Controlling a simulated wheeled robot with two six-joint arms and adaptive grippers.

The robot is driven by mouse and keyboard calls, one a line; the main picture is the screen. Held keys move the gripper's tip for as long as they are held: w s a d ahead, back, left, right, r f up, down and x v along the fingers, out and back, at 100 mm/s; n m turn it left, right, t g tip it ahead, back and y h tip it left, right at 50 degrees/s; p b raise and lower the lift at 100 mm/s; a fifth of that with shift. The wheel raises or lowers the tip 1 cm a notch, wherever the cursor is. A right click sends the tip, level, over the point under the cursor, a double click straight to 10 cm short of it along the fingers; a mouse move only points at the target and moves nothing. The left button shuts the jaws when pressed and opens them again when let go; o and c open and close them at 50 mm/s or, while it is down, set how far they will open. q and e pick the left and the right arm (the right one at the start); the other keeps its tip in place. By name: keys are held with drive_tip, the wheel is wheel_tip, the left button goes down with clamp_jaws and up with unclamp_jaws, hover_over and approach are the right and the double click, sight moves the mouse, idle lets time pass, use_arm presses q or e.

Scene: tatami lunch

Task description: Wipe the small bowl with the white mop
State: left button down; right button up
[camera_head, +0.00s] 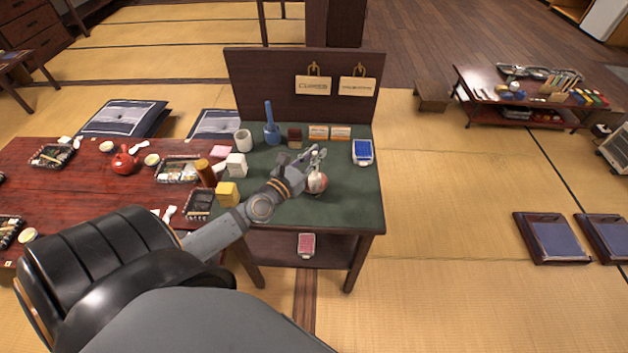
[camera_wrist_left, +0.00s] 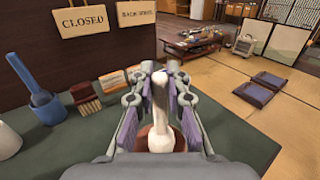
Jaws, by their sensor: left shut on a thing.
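My left gripper (camera_head: 312,157) is over the right part of the green-topped stand. It is shut on the white mop (camera_wrist_left: 160,104), whose pale handle stands upright between the fingers in the left wrist view (camera_wrist_left: 161,72). The mop's rounded white head points down. The small bowl (camera_head: 317,187), reddish brown, is right below on the green top. In the left wrist view its rim (camera_wrist_left: 180,137) shows behind the mop head, partly hidden by the fingers. The mop head is at or inside the bowl; I cannot tell whether it touches. My right gripper is in neither view.
The green top (camera_head: 345,210) also holds a blue brush in a holder (camera_head: 271,130), a white cup (camera_head: 243,140), a brown brush (camera_head: 294,138), sponges (camera_head: 228,194) and a blue-and-white pack (camera_head: 362,151). A dark backboard (camera_head: 260,75) with hanging signs rises behind.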

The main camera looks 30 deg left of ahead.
use_arm(q)
drive_tip(key=shift+w+d, duration=0.25)
drive_tip(key=shift+w, duration=0.05)
drive_tip(key=shift+a, duration=0.7)
drive_tip(key=shift+s, duration=0.1)
drive_tip(key=shift+s+d, duration=0.35)
drive_tip(key=shift+s, duration=0.15)
drive_tip(key=shift+w, duration=0.15)
drive_tip(key=shift+w+d, duration=0.2)
drive_tip(key=shift+w, duration=0.35)
drive_tip(key=shift+f, duration=0.1)
